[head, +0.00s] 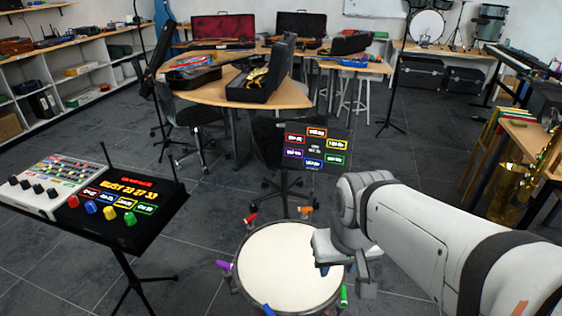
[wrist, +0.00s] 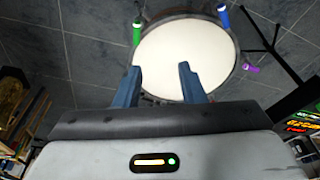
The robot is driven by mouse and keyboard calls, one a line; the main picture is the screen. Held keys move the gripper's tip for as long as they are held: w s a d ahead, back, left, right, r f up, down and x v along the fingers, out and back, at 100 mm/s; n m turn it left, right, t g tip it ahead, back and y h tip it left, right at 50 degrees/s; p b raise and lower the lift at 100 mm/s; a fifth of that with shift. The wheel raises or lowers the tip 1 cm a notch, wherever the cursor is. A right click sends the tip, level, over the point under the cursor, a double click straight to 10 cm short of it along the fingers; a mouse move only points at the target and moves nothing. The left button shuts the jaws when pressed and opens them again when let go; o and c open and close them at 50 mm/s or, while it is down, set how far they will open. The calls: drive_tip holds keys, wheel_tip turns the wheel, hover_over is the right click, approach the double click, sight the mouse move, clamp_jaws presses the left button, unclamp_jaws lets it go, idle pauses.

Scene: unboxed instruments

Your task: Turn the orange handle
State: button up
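The orange handle (head: 305,211) sits at the far rim of a round drum (head: 285,265) with a white head, in the head view. My gripper (head: 345,268) is above the drum's right part, nearer to me than the orange handle and apart from it. In the wrist view, the two blue-grey fingers of my gripper (wrist: 160,70) are spread with nothing between them, over the white drum head (wrist: 185,55). The orange handle cannot be seen in the wrist view.
Other handles ring the drum: red (head: 251,218), purple (head: 225,265), blue (head: 268,309) and green (head: 344,295). A display panel (head: 314,148) with coloured labels stands behind the drum. A black console stand (head: 150,222) is at left. Grey floor lies between.

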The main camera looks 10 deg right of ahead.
drive_tip(key=shift+o, duration=0.3)
drive_tip(key=shift+o, duration=0.7)
drive_tip(key=shift+w+r, duration=0.1)
drive_tip(key=o, duration=0.5)
drive_tip(key=shift+m, duration=0.3)
drive_tip(key=w+r+p, duration=0.1)
drive_tip(key=w, duration=0.1)
drive_tip(key=w+r+p, duration=0.1)
drive_tip(key=w, duration=0.1)
drive_tip(key=w+r+p, duration=0.1)
drive_tip(key=w, duration=0.2)
drive_tip(key=shift+w+d, duration=0.1)
drive_tip(key=shift+d, duration=0.3)
drive_tip(key=m+g+p, duration=0.2)
drive_tip(key=p, duration=1)
hover_over(305, 212)
wheel_tip(305, 212, down, 12)
drive_tip(key=shift+w+f, duration=0.1)
drive_tip(key=shift+f, duration=0.15)
drive_tip(key=shift+w+f, duration=0.25)
drive_tip(key=shift+f, duration=0.4)
wheel_tip(305, 212, down, 8)
drive_tip(key=shift+r+p, duration=0.25)
drive_tip(key=shift+p, duration=0.9)
